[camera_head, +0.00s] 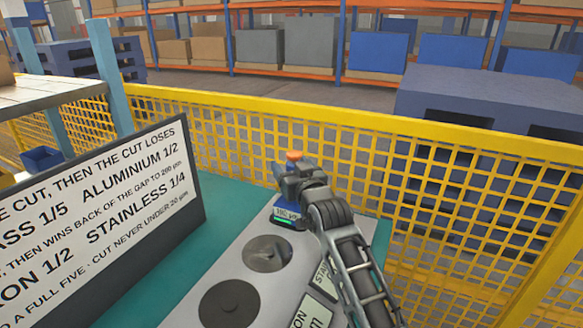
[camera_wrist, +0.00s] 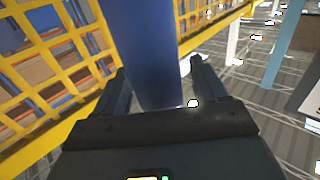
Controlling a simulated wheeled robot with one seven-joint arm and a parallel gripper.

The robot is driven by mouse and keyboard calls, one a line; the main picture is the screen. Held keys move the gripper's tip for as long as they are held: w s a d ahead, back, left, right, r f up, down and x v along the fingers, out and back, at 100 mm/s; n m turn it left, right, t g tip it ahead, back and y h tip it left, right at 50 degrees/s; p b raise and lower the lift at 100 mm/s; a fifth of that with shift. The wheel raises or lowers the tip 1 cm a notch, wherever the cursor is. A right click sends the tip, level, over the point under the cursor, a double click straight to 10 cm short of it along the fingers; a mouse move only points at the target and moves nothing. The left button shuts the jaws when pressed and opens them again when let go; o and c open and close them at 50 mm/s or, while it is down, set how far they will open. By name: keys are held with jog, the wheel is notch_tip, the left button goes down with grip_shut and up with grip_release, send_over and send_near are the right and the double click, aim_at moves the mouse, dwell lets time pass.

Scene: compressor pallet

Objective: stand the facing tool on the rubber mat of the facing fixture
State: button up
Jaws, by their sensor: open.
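My gripper (camera_head: 292,175) is at the far end of the light grey plate in the head view. In the wrist view its two fingers (camera_wrist: 158,80) are apart, with a blue upright body (camera_wrist: 150,45) between them. I take this body to be the facing tool; I cannot tell if the fingers touch it. An orange top (camera_head: 293,156) shows above the gripper in the head view. A blue part with a lit readout (camera_head: 288,216) shows below it. The plate (camera_head: 205,280) carries a shiny grey disc (camera_head: 268,253) and a dark disc (camera_head: 229,303), which looks like the rubber mat.
A large text board (camera_head: 100,215) stands left of the plate on the green bench top (camera_head: 225,205). Label plates (camera_head: 322,280) lie beside my arm. A yellow mesh fence (camera_head: 235,125) runs behind. Racks and a blue pallet stack (camera_head: 480,105) stand beyond.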

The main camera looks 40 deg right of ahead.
jog(key=b+v, duration=0.1)
jog(key=v, duration=0.6)
jog(key=shift+s+a+r, duration=0.1)
jog(key=shift+s+a, duration=0.05)
jog(key=shift+s, duration=0.05)
dwell(0.3)
